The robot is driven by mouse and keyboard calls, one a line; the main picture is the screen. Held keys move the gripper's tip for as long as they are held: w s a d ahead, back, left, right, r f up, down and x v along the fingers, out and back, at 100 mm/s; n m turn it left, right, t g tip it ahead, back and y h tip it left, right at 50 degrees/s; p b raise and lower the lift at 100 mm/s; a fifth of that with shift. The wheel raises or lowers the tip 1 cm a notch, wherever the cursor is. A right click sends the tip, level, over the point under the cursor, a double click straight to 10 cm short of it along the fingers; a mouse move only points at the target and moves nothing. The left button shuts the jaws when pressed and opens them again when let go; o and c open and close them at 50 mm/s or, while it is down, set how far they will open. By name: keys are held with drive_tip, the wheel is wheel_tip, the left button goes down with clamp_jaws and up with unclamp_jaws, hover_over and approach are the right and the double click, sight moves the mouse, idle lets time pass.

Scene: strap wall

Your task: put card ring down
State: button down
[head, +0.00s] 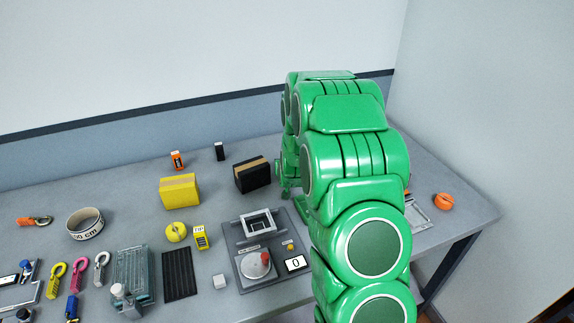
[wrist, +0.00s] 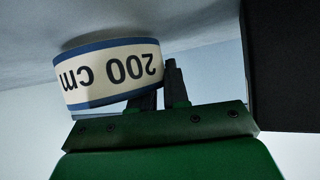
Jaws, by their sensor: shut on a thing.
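A white card ring (wrist: 110,72) with blue edges and "200 cm" printed on it shows upside down in the wrist view. My gripper (wrist: 160,88) is shut on the ring's wall at its right end, one dark finger partly behind the wall and one beside it. The ring lies close against a grey surface at the top of that view; whether it touches cannot be told. In the head view my green arm hides the held ring and most of my gripper. Another white ring (head: 85,223), marked "00 cm" in the visible part, stands at the left of the table.
A black box (head: 253,175) stands just left of my arm; a dark block (wrist: 285,70) fills the wrist view's right side. A yellow box (head: 180,190), a yellow tape roll (head: 176,232) and a scale panel (head: 262,255) are nearby. An orange roll (head: 444,201) lies right.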

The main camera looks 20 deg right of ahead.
drive_tip(key=shift+f, duration=0.35)
drive_tip(key=c, duration=1.1)
unclamp_jaws()
drive_tip(key=shift+r, duration=0.1)
